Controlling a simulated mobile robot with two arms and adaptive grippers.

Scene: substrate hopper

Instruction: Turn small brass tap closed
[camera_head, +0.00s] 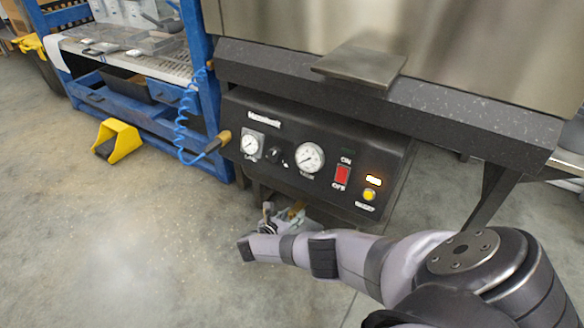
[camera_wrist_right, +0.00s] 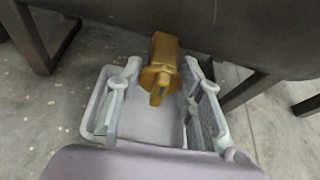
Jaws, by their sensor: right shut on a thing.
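The small brass tap (camera_wrist_right: 163,50) hangs under the dark hopper body in the right wrist view. Its narrow handle points toward the camera. In the head view, a bit of the brass tap (camera_head: 297,208) shows below the control panel. In the head view my right gripper (camera_head: 283,216) is below the panel, partly hidden by my own arm. My left gripper is not in view.
The black control panel (camera_head: 310,165) with gauges, a red switch and a yellow button is just above my right gripper. The hopper's legs (camera_wrist_right: 245,92) stand near the tap. A blue coiled hose (camera_head: 182,125) and yellow pedal (camera_head: 117,141) are at left. The floor in front is clear.

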